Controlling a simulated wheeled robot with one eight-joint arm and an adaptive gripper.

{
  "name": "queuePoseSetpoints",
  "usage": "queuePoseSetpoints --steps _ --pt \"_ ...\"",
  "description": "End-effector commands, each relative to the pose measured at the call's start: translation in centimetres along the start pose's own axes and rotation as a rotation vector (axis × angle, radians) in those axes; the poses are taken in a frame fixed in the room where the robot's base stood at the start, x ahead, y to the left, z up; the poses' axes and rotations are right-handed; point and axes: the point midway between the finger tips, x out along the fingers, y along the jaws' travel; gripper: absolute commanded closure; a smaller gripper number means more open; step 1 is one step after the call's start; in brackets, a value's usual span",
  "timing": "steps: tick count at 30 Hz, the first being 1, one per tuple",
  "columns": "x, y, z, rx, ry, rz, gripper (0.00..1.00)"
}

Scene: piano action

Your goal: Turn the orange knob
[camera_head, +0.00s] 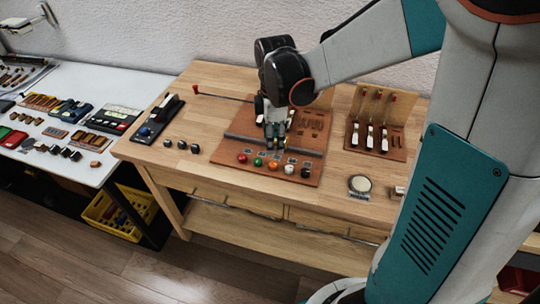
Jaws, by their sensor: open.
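A row of small coloured knobs lies along the front of a brown wooden board (228,178) on the table. The orange knob (272,165) looks to be the middle one, between a green knob (257,162) and a white knob (289,169). A red knob (241,158) is at the left end and a black knob (305,172) at the right end. My gripper (276,146) points down over the board, just behind the orange knob in the picture. It is open and apart from the knob; its fingertips are small and its exact height is unclear.
A grey bar (240,139) crosses the board behind the knobs. Small dark blocks (181,145) lie at left. The table's front left is clear.

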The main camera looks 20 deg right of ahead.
Motion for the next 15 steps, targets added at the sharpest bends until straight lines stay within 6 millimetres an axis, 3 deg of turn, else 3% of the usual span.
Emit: queuePoseSetpoints --steps 1,6,15 --pt "1.4 0.0 0.0 0.000 0.000 0.000 0.59" --pt "4.8 0.0 0.0 0.001 0.000 0.001 0.59" --pt "9.0 0.0 0.0 0.001 0.000 0.001 0.59"
